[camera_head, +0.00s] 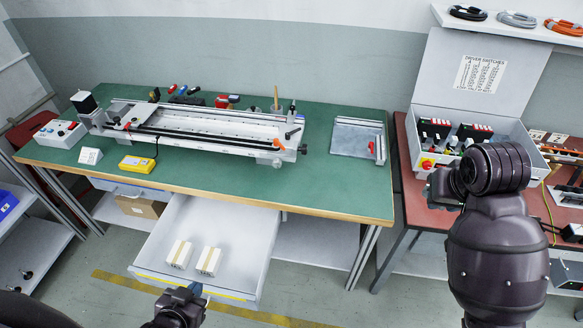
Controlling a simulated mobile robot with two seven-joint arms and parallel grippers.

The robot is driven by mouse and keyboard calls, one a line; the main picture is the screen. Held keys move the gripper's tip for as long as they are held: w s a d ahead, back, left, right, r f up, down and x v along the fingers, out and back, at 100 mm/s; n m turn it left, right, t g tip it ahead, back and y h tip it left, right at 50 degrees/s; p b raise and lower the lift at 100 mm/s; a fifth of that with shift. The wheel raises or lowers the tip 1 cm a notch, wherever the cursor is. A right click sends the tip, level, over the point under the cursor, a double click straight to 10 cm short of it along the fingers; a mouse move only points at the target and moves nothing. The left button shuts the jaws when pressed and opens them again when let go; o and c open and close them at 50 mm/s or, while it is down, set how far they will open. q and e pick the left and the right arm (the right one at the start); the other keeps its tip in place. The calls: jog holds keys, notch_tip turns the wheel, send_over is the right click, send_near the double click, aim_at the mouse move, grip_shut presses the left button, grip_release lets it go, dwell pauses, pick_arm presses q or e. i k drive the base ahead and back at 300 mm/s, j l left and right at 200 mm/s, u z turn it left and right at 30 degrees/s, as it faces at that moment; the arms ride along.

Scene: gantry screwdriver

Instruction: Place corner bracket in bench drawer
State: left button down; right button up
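The bench drawer (237,226) is pulled open below the front edge of the green-topped bench (225,176). Two small pale boxes (208,261) lie in it side by side, with bare floor around them. I cannot pick out the corner bracket for certain. A grey metal plate with raised edges (352,138) and an orange-red part lies at the bench's right end. My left gripper (192,291) is at the drawer's front edge; its finger gap is unclear. My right gripper (432,187) is by the red-topped table, largely hidden by its own wrist.
A long rail fixture (205,130) fills the bench's back middle. A yellow device (136,163) and a red-button control box (60,133) sit at left. An open-lidded switch box (417,150) stands on the red-topped table (413,210). The bench's front right is clear.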

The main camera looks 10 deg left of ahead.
aim_at(242, 266)
jog(key=j, duration=1.8)
